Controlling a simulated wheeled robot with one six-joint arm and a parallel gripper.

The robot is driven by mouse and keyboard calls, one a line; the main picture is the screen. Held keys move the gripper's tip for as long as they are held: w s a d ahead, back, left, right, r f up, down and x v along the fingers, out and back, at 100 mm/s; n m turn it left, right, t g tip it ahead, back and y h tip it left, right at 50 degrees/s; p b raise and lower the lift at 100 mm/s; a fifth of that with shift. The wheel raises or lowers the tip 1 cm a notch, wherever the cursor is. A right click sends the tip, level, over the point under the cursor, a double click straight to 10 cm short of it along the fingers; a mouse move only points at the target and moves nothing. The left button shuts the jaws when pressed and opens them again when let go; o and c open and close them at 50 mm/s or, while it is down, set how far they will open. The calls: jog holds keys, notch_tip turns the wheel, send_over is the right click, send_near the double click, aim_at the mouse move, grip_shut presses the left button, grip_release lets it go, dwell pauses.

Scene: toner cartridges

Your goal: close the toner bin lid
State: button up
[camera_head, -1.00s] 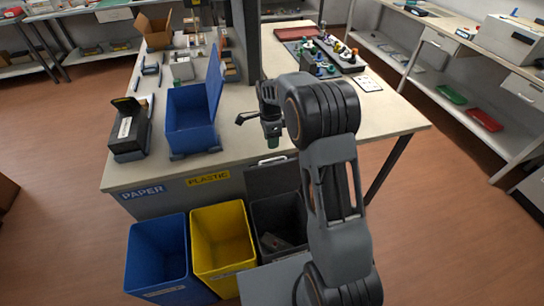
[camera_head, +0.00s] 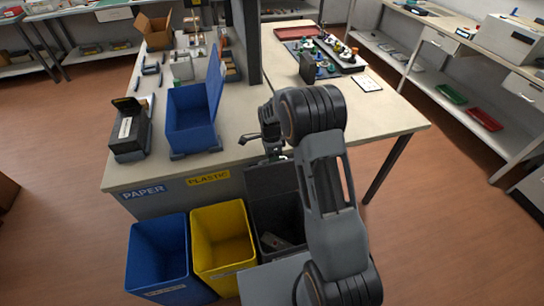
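The dark grey bin (camera_head: 262,222) stands at the right end of a row of three bins in front of the table, and I take it as the toner bin. Its lid (camera_head: 270,184) is open and stands up along the back edge. A dark grey cartridge-like object (camera_head: 273,241) lies inside. My gripper (camera_head: 274,153) is just above and behind the lid's top edge, pointing down. Its lower part is partly hidden, so I cannot tell whether it touches the lid or how its fingers stand. My arm covers the right side of the bin.
An open blue bin (camera_head: 158,250) and yellow bin (camera_head: 222,236) stand left of it. On the table are an open blue box (camera_head: 190,123), a black device (camera_head: 128,140) and a tray with several coloured parts (camera_head: 330,55). The table's front right is clear.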

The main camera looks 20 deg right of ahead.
grip_shut()
dwell(0.4)
